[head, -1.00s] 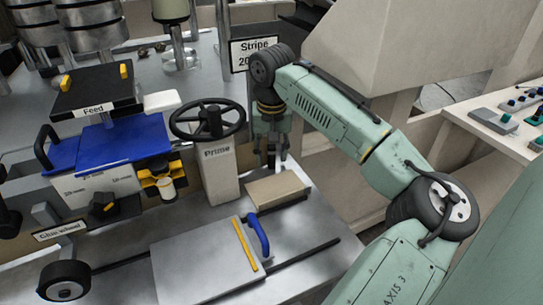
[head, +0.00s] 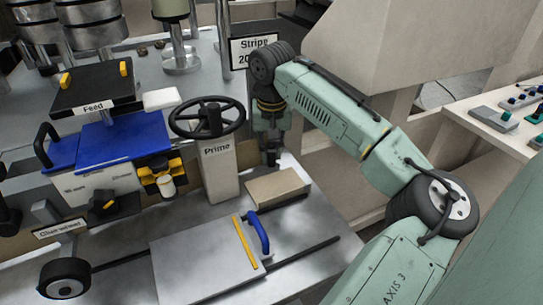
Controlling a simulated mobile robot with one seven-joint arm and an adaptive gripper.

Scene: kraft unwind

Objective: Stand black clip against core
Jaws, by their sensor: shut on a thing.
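My gripper (head: 271,160) points down behind the tan block, just right of the Prime column. Its fingers are close together, shut on a small dark thing that looks like the black clip. The clip is mostly hidden by the fingers and too small to make out clearly. I cannot make out the core for certain in this view. I cannot tell whether the clip touches the surface under it.
The Prime handwheel (head: 207,118) stands close left of my gripper. The tan block (head: 278,187) lies in front. A metal plate with a blue handle (head: 258,232) is nearer. A beige housing (head: 385,45) rises at the back right.

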